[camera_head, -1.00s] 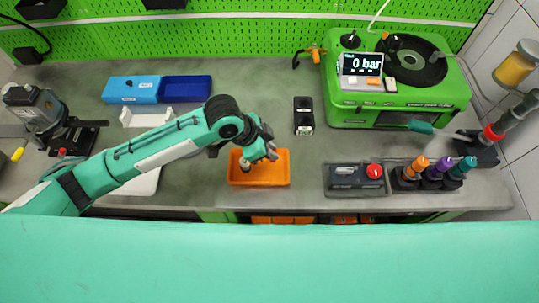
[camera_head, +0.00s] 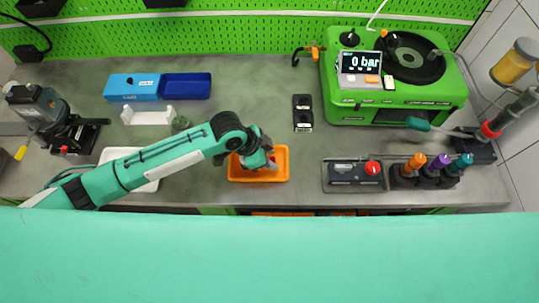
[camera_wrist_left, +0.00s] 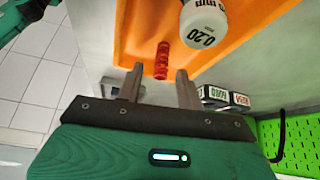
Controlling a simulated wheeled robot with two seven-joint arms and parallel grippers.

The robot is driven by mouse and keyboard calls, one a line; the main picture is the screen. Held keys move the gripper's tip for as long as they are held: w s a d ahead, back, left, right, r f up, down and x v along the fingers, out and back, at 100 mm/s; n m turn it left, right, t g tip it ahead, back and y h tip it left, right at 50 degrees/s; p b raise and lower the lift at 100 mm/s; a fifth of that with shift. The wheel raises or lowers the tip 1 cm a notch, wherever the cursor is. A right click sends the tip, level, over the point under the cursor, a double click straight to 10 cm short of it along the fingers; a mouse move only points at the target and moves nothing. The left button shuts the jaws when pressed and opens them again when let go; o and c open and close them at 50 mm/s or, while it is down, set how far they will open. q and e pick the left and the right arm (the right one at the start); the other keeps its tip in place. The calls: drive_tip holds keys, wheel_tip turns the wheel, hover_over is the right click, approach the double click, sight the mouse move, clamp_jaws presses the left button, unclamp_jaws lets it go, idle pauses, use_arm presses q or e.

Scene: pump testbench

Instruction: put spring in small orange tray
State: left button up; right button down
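The small orange tray (camera_head: 282,177) sits near the front edge of the bench. My left gripper (camera_head: 268,165) is low over it, pointing down. In the left wrist view, the left gripper (camera_wrist_left: 159,82) has its two fingers apart. The red coiled spring (camera_wrist_left: 161,60) shows just beyond the gap between the fingertips, against the tray's orange surface (camera_wrist_left: 140,30). The fingers do not touch the spring; I cannot tell whether it rests on the tray floor. In the head view, my arm hides the spring. My right gripper is not in view.
A white-capped container marked 0.20 (camera_wrist_left: 205,25) is beside the spring. A black two-part block (camera_head: 303,113) stands behind the tray. A black box with a red knob (camera_head: 355,174) and several screwdrivers (camera_head: 430,172) are to the right. A white tray (camera_head: 150,187) lies left, under my arm.

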use_arm(q)
drive_tip(key=shift+r, duration=0.2)
drive_tip(key=b+v, duration=0.2)
drive_tip(key=v, duration=1)
drive_tip(key=shift+b, duration=0.35)
drive_tip(key=shift+f, duration=0.1)
drive_tip(key=shift+a, duration=0.1)
